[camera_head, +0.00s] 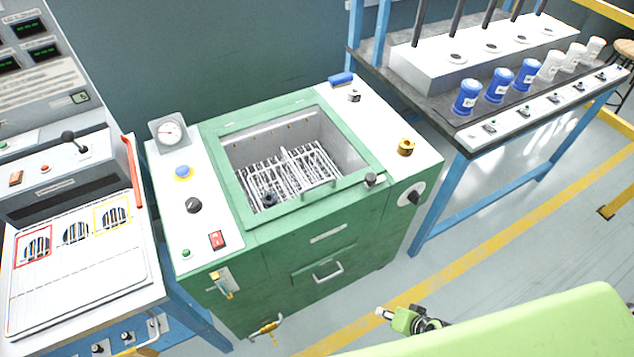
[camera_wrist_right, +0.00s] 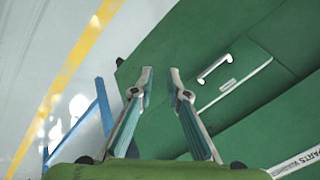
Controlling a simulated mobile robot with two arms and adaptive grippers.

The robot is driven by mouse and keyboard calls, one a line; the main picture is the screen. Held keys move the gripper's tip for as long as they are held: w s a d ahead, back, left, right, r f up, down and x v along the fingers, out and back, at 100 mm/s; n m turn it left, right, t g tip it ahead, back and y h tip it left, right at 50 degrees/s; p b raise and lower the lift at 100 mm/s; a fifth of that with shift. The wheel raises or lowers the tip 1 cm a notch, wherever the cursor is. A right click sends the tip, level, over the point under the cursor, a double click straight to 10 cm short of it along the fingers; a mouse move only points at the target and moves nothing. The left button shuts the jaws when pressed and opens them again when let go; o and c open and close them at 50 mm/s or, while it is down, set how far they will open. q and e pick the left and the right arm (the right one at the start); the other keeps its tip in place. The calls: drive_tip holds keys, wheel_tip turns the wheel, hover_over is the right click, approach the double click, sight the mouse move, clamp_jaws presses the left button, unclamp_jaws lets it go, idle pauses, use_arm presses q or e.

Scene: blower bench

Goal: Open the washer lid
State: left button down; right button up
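The green washer (camera_head: 330,240) stands in the middle of the head view, with white side panels on top. Its lid (camera_head: 240,200) looks like a green frame lying flat over the tub, with a bar handle (camera_head: 318,188) near the front. A wire basket shows inside the frame; I cannot tell whether clear glass covers it. My right gripper (camera_head: 384,314) is in front of the washer, low and apart from the lid. In the wrist view, the right gripper (camera_wrist_right: 161,73) has its fingers apart with nothing between them, over the washer's green front and drawer handle (camera_wrist_right: 214,68). My left gripper is not in view.
A gauge (camera_head: 171,131), knobs and switches stand on the washer's side panels. A valve (camera_head: 266,329) sticks out low at the front. A control bench (camera_head: 75,270) is at left. A blue-legged bench (camera_head: 450,205) with blue and white bottles is at right. Floor in front is clear.

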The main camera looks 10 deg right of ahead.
drive_tip(key=w+a+r+m+t+y, duration=0.1)
drive_tip(key=w+r+m+t+y, duration=0.1)
drive_tip(key=w+r, duration=0.55)
drive_tip(key=w+a+r+m+t+y, duration=0.15)
drive_tip(key=w+r, duration=0.35)
drive_tip(key=r, duration=0.5)
drive_tip(key=m+t+y, duration=0.1)
drive_tip(key=t+y, duration=0.2)
drive_tip(key=y, duration=0.1)
approach(318, 183)
drive_tip(key=p+x, duration=0.1)
drive_tip(key=x, duration=0.2)
drive_tip(key=p+x, duration=0.1)
drive_tip(key=x, duration=0.2)
drive_tip(key=p+x, duration=0.1)
drive_tip(key=x, duration=0.3)
drive_tip(key=shift+f+p, duration=0.3)
drive_tip(key=shift+p, duration=0.1)
clamp_jaws()
